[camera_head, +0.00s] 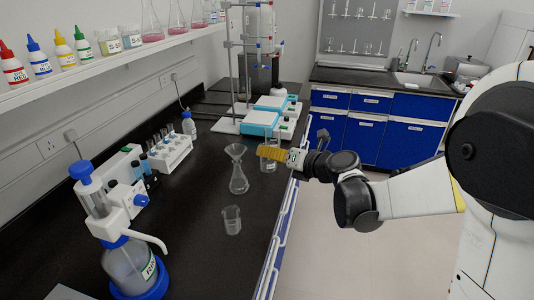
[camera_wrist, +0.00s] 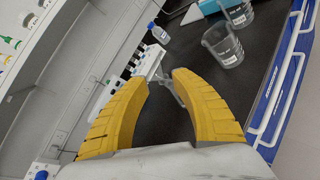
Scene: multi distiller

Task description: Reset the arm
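My gripper (camera_head: 264,152) has yellow ribbed fingers and reaches in from the right over the black bench, pointing left. In the wrist view its two fingers (camera_wrist: 159,82) are spread apart with nothing held between them. A glass flask with a funnel-like top (camera_head: 238,175) stands upright on the bench just left of the fingertips. A clear glass piece shows beyond the fingers in the wrist view (camera_wrist: 171,90), partly hidden by the right finger. My arm is stretched out at bench level.
A small beaker (camera_head: 231,220) stands at the front. Another beaker (camera_head: 269,163) is partly behind my gripper. A tube rack (camera_head: 168,155), dispenser bottle (camera_head: 128,265) and blue-white devices (camera_head: 260,122) line the bench. The floor (camera_head: 345,240) right of the bench is clear.

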